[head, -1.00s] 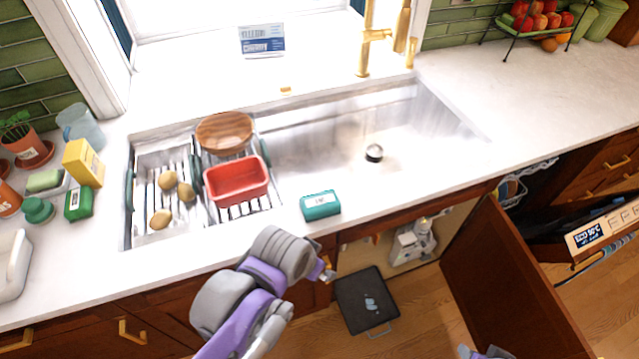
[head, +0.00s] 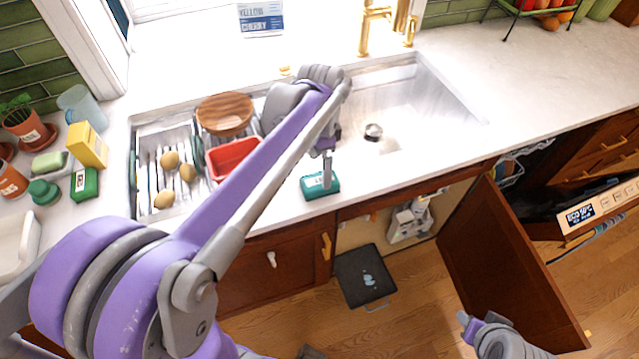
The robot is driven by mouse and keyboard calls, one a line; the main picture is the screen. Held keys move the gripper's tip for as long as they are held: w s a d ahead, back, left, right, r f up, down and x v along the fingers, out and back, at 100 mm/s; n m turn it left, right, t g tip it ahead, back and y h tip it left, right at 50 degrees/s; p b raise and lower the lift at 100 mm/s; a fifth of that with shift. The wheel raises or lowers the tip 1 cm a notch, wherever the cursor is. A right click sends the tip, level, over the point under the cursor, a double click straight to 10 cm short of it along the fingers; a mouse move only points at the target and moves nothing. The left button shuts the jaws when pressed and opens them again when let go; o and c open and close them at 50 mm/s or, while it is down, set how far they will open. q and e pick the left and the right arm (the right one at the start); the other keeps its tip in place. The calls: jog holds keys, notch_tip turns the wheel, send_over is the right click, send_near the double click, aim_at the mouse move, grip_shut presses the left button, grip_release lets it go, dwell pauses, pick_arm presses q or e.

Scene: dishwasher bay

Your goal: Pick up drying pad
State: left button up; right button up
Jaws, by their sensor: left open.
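A small teal block with a white label (head: 311,188) lies on the counter's front edge, before the sink; it appears to be the drying pad. My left arm reaches across the picture from the lower left. My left gripper (head: 327,178) points down at the teal block, open, with a finger in front of its label side. I cannot tell whether it touches the block, and the far finger is hard to make out. My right gripper (head: 464,320) is low at the right, away from the counter, and its jaws are unclear.
A rack in the sink holds a red tub (head: 228,158), a wooden bowl (head: 224,114) and potatoes (head: 188,172). A cabinet door (head: 500,262) stands open at the right. A black tray (head: 362,275) lies on the floor.

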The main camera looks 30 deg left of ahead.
aim_at(320, 180)
pick_arm(q)
jog(key=shift+f, duration=3.15)
jog(key=c, duration=1.2)
jog(key=shift+c, duration=0.2)
jog(key=shift+r, duration=0.15)
notch_tip(320, 180, up, 10)
jog(key=shift+f, duration=0.1)
jog(key=o, duration=0.8)
jog(key=c, duration=0.6)
jog(key=shift+f, duration=0.1)
jog(key=shift+c, duration=0.2)
